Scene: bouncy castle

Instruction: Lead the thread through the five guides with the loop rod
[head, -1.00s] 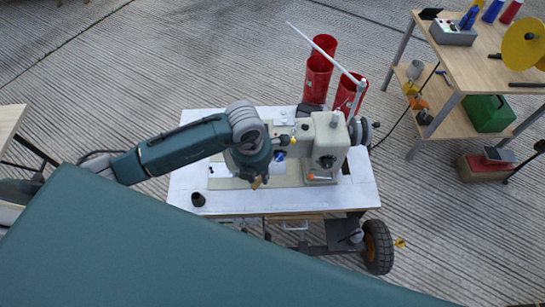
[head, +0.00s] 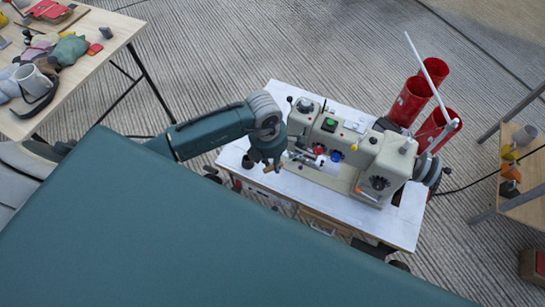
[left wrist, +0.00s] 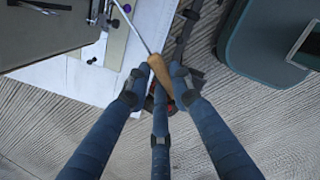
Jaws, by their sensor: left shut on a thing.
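My left gripper (left wrist: 162,72) is shut on the wooden handle of the loop rod (left wrist: 159,68) in the left wrist view. The rod's thin metal shaft points up and left there, over the white table edge. In the head view the left gripper (head: 270,168) hangs at the front left end of the pale sewing machine (head: 345,138), with a bit of the wooden handle showing below it. The thread and the five guides are too small to tell apart, and the rod's loop end is not clear. My right gripper is not in view.
The machine stands on a white table (head: 405,222). A cluttered wooden table (head: 95,45) is at the upper left. A wooden shelf (head: 525,180) is at the right.

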